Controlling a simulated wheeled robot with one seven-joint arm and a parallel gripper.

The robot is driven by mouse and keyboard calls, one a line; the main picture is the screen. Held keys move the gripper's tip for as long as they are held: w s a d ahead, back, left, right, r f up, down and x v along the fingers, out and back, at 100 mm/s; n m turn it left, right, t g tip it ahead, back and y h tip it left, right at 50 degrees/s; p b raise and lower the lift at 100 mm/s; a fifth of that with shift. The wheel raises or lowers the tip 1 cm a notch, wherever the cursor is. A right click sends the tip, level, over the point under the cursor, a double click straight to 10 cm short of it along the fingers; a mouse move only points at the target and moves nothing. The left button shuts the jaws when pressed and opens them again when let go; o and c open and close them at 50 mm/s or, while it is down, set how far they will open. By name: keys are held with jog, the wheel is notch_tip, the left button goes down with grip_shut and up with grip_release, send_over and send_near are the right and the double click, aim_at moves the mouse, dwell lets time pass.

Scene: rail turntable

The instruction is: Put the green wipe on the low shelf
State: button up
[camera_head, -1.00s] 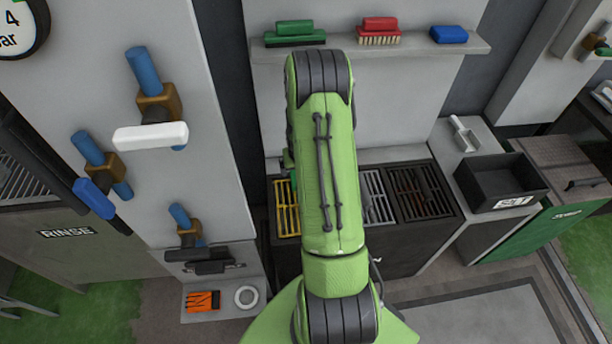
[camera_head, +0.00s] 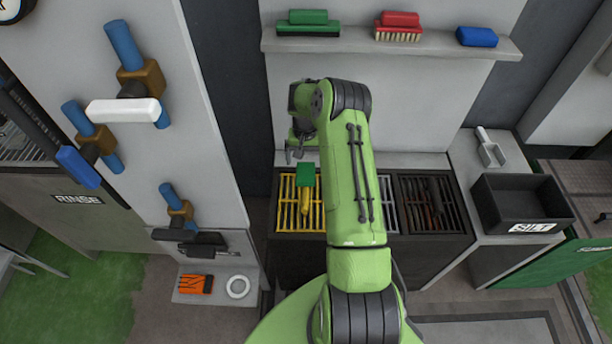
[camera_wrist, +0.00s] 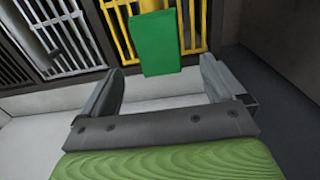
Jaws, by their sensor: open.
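The green wipe (camera_head: 306,175) is a flat green block at the yellow grate, with a yellow piece showing just in front of it. In the wrist view the green wipe (camera_wrist: 155,43) lies ahead of my fingertips, roughly centred between them and apart from both. My gripper (camera_head: 301,156) is open and empty, just behind the wipe in the head view; its two fingers show in the wrist view (camera_wrist: 158,72).
A high shelf (camera_head: 350,42) bears a green brush (camera_head: 308,24), a red brush (camera_head: 398,26) and a blue block (camera_head: 476,37). Blue-handled valves (camera_head: 139,78) stick out from the left wall. A black silt bin (camera_head: 520,205) and a scoop (camera_head: 490,149) stand right of the grates.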

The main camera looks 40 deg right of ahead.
aim_at(305, 172)
notch_tip(305, 172, down, 5)
jog(key=shift+s+f+b, duration=0.1)
jog(key=shift+f+b, duration=0.05)
jog(key=shift+b, duration=0.55)
jog(key=shift+a, duration=0.1)
jog(key=c, duration=1.2)
notch_tip(305, 172, up, 10)
jog(key=shift+r+p, duration=0.1)
jog(key=shift+p, duration=1.1)
